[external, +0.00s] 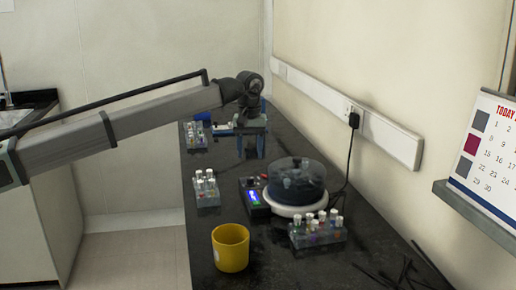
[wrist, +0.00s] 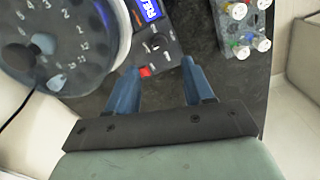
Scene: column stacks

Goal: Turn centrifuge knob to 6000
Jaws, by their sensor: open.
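The centrifuge (external: 293,210) stands on the dark bench in the external view, with a smoky clear lid over its rotor. Its control box (external: 253,211) with a lit blue display faces left. In the wrist view the centrifuge (wrist: 92,77) with its numbered rotor is at upper left. Beside it are the blue display (wrist: 151,9), the dark knob (wrist: 157,42) and a red switch (wrist: 146,72). The knob's setting is too small to read. My gripper (wrist: 159,64) is open and empty, its blue fingers apart from the knob. In the external view my gripper (external: 250,156) points down behind the centrifuge.
A yellow mug (external: 230,250) stands at the bench front. Tube racks stand at front right (external: 318,238), left (external: 207,193) and back left (external: 195,136). A black cable (external: 347,160) runs to the wall outlet. Some bench between the left rack and control box is clear.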

